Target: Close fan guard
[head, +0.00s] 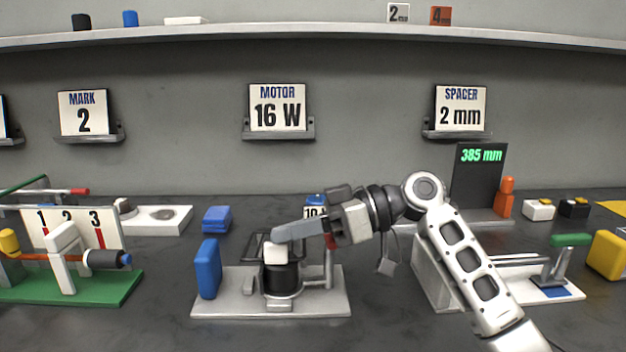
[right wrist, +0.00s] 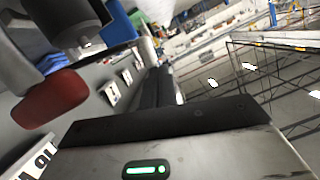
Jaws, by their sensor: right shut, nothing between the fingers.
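A grey base plate (head: 325,305) stands at the front middle of the bench. It carries a black cylinder (head: 282,281) with a white block (head: 276,252) on top. A blue upright panel (head: 208,268) stands at the plate's left end; I cannot tell for certain whether it is the fan guard. My right gripper (head: 280,234) is shut and empty, pointing left just above the white block. I cannot tell whether it touches the block. The gripper hides part of the plate's back right, where a red post (head: 329,252) shows. My left gripper is not in view.
A green-based fixture (head: 95,290) with cards 1, 2, 3 stands left. A blue block (head: 216,219) sits behind the plate. A dark display (head: 478,180) reading 385 mm and an orange bottle (head: 505,196) stand back right. A yellow block (head: 607,255) is far right.

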